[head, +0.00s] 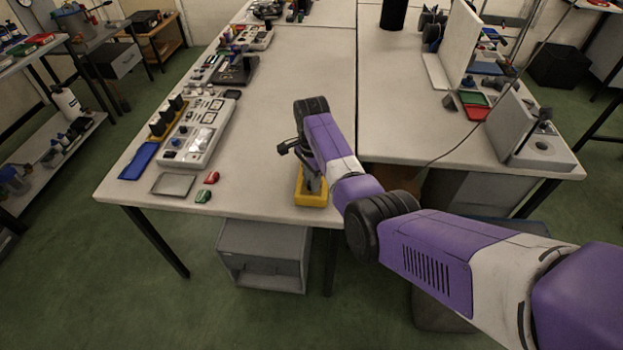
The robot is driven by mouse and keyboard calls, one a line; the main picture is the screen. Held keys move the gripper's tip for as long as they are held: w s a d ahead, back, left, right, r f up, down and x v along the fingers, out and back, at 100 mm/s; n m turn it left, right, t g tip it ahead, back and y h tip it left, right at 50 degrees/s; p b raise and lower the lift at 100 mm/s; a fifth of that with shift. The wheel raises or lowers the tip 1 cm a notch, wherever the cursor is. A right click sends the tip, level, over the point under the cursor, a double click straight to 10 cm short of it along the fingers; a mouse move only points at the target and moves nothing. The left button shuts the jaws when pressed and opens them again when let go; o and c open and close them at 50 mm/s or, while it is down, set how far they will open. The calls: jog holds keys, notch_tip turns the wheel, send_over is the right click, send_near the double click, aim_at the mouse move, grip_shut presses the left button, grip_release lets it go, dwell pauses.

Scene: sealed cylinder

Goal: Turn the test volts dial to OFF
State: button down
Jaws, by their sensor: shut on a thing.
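A yellow-cased instrument (311,200) sits near the front edge of the white bench, in the middle of the head view. My gripper (313,184) points down onto it from above, with the purple arm reaching in from the right. The gripper is shut at the instrument's face, where the test volts dial appears to be. The gripper and wrist cover the dial, so its pointer and markings, including OFF, cannot be read.
A grey control panel (198,133), a blue tray (139,160), a grey tray (172,185) and small red (212,177) and green (203,196) items lie to the left. A grey angled stand (520,125) is at the right. The bench between is clear.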

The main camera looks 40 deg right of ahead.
jog(key=n, duration=0.7)
jog(key=shift+p, duration=0.35)
jog(key=n, duration=0.8)
jog(key=shift+d+p, duration=0.1)
jog(key=shift+p, duration=0.2)
jog(key=n, duration=0.7)
jog(key=shift+n, duration=0.4)
jog(key=n, duration=0.3)
jog(key=shift+n, duration=2.1)
jog(key=shift+r, duration=0.1)
